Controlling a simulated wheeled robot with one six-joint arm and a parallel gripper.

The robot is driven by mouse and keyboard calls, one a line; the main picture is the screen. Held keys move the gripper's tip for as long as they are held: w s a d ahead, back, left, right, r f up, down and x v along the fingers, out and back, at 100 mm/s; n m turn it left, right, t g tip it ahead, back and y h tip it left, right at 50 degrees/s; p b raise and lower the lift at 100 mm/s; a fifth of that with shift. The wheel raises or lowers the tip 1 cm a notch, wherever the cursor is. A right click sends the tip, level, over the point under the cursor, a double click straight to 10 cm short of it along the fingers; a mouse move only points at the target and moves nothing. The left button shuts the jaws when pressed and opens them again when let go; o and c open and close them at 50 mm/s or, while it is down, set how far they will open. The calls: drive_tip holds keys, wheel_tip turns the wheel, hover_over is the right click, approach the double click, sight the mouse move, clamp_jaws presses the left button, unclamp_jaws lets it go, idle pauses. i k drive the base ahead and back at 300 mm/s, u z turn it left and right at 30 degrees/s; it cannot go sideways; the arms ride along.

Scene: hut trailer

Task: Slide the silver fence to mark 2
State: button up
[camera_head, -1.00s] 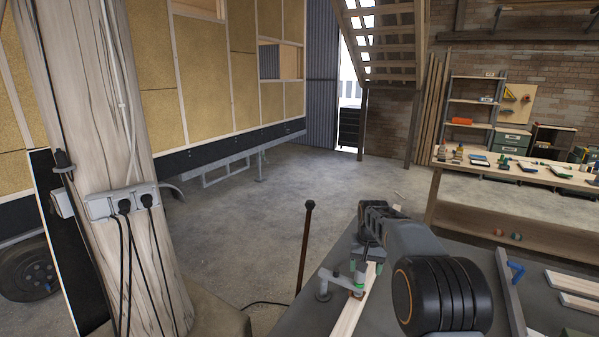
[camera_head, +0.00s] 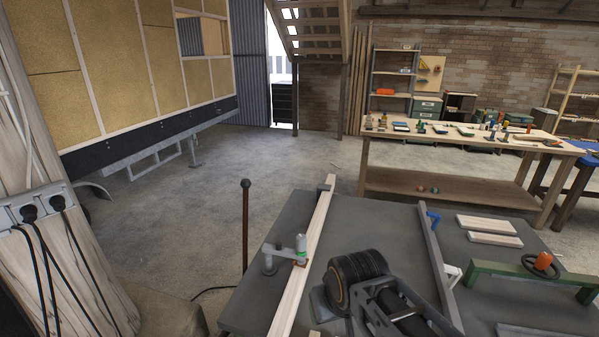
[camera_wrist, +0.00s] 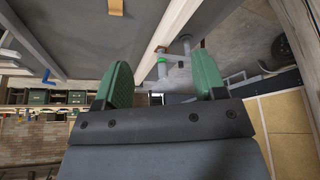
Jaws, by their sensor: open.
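The silver fence is most likely the long grey bar (camera_head: 437,255) lying along the right half of the dark worktable, with a blue handle (camera_head: 433,217) at its far end. It also shows at the left edge of the wrist view (camera_wrist: 35,45). I cannot make out any numbered mark. My gripper (camera_wrist: 164,78) is open, its two green pads apart with nothing held between them. In the head view my arm is left of the bar, and the fingertips cannot be made out.
A long wooden beam (camera_head: 305,255) lies left of my arm under a grey clamp (camera_head: 285,252). Short planks (camera_head: 487,223) and a green frame with an orange knob (camera_head: 520,270) lie right of the bar. A thin post (camera_head: 245,225) stands beside the table.

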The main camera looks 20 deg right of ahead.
sight(450, 309)
drive_tip(key=z, duration=1.6)
